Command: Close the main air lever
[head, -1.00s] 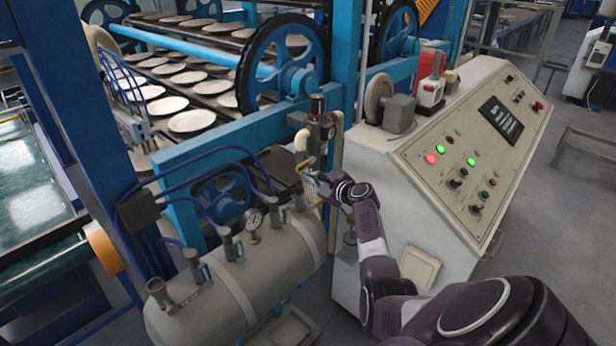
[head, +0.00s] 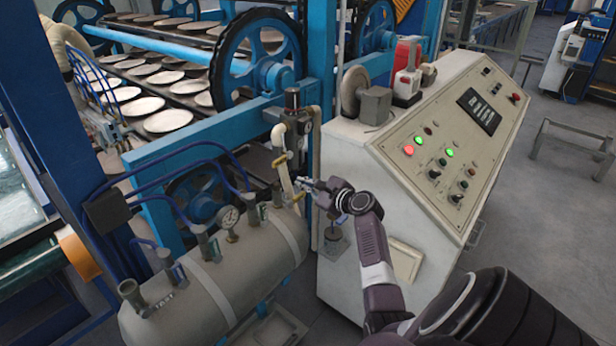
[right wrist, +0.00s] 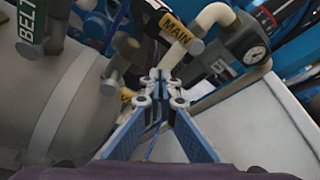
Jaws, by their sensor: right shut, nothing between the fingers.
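The yellow MAIN label (right wrist: 176,30) is on a dark valve part beside a cream pipe in the right wrist view. My right gripper (head: 301,183) is just right of this pipe. In the right wrist view it (right wrist: 160,82) is shut and empty, below the MAIN label; contact is unclear. My left gripper is out of view.
The grey air tank (head: 225,270) lies below left, with a pressure gauge (head: 229,217) and several valves. A green BELT label (right wrist: 31,20) is at upper left. The control console (head: 405,165) stands close on the right. Blue frame beams stand behind the pipe.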

